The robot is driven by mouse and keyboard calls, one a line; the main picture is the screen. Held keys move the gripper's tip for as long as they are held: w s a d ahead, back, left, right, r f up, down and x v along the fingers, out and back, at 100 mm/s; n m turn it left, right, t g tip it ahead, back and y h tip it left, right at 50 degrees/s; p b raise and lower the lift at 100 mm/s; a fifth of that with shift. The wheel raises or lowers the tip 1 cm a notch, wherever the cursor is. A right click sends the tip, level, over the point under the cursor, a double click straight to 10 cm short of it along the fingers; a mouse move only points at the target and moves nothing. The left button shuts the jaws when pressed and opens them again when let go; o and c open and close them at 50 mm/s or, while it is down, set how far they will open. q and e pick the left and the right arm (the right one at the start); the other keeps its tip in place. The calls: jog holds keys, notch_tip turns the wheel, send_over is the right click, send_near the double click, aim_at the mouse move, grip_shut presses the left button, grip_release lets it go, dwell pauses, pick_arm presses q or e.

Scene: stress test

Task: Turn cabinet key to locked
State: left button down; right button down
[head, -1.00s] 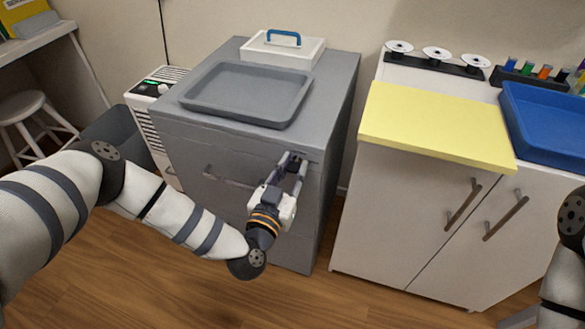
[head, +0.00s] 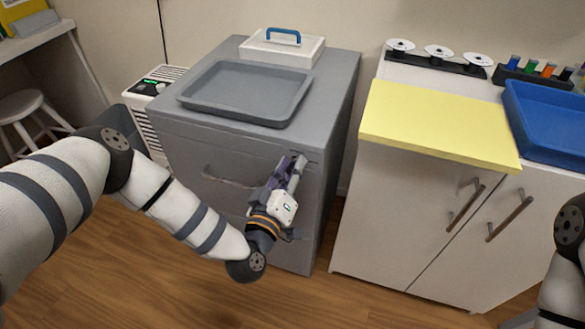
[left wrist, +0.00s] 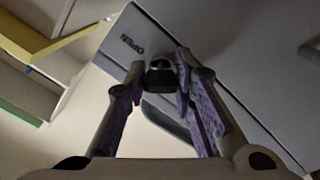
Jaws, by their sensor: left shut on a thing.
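The grey cabinet (head: 225,150) stands in the middle of the head view, with its lock at the upper right of the front. My left gripper (head: 292,163) reaches that corner with its fingers pointing at the front. In the left wrist view its purple-padded fingers (left wrist: 160,72) are closed around the dark cabinet key (left wrist: 159,76) at the cabinet face. The word OPEN (left wrist: 133,44) is printed near the key. The gripper hides the key and lock in the head view, and I cannot read the key's angle. My right gripper is out of view.
A drawer handle (head: 228,179) is on the cabinet front, left of my gripper. A grey tray (head: 247,113) and a white box with a blue handle (head: 283,48) sit on top. A white cupboard (head: 400,215) stands to the right, with a floor gap between.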

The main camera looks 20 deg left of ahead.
pick_arm(q)
jog(key=n+b, duration=0.1)
jog(key=n, duration=0.3)
jog(key=shift+f+n, duration=0.1)
jog(key=shift+n, duration=0.3)
jog(key=shift+n+b, duration=0.55)
jog(key=shift+n, duration=2.05)
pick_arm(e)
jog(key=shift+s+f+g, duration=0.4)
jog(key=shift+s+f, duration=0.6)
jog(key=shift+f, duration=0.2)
pick_arm(q)
jog(key=c, duration=1.3)
grip_release()
jog(key=shift+c, duration=0.2)
jog(key=s, duration=1.2)
jog(key=shift+a, duration=0.15)
